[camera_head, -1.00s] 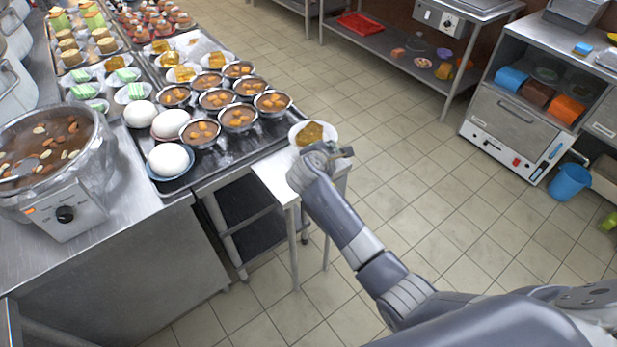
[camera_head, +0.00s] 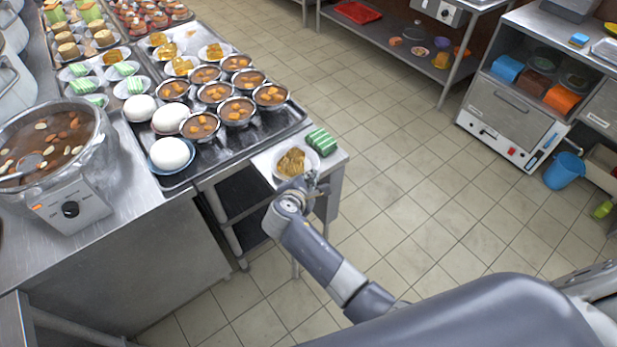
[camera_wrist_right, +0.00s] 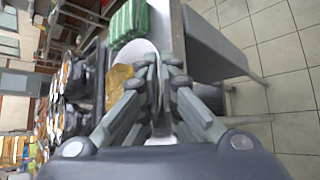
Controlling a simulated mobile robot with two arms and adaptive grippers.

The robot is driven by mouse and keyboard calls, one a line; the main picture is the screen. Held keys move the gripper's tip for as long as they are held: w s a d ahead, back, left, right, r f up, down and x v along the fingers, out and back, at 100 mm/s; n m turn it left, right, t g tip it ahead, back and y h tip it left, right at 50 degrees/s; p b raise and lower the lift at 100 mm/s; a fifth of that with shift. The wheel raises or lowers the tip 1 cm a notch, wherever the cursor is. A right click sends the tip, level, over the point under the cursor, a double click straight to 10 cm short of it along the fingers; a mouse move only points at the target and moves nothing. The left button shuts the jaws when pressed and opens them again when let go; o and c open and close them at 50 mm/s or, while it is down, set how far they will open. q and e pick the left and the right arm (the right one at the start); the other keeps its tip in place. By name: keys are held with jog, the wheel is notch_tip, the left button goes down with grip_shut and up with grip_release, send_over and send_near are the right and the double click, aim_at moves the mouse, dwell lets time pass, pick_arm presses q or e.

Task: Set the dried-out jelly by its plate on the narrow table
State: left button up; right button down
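An amber, rough-looking jelly (camera_head: 291,161) lies on a small white plate (camera_head: 279,174) over the top of the narrow table (camera_head: 262,163). I cannot tell for sure whether the plate rests fully on it. My right gripper (camera_head: 312,182) is at the plate's near right edge. In the right wrist view the fingers (camera_wrist_right: 160,68) are close together with the rim of the plate (camera_wrist_right: 138,48) pinched between them. The amber jelly (camera_wrist_right: 119,78) shows left of the fingers. My left gripper is out of view.
A green striped block (camera_head: 321,141) stands on the narrow table just beyond the plate, close to it. The steel counter at left holds a black tray (camera_head: 222,147) with bowls, white buns and plates, and a stockpot (camera_head: 85,190). Open tiled floor lies to the right.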

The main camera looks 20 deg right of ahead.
jog(key=c, duration=1.8)
grip_release()
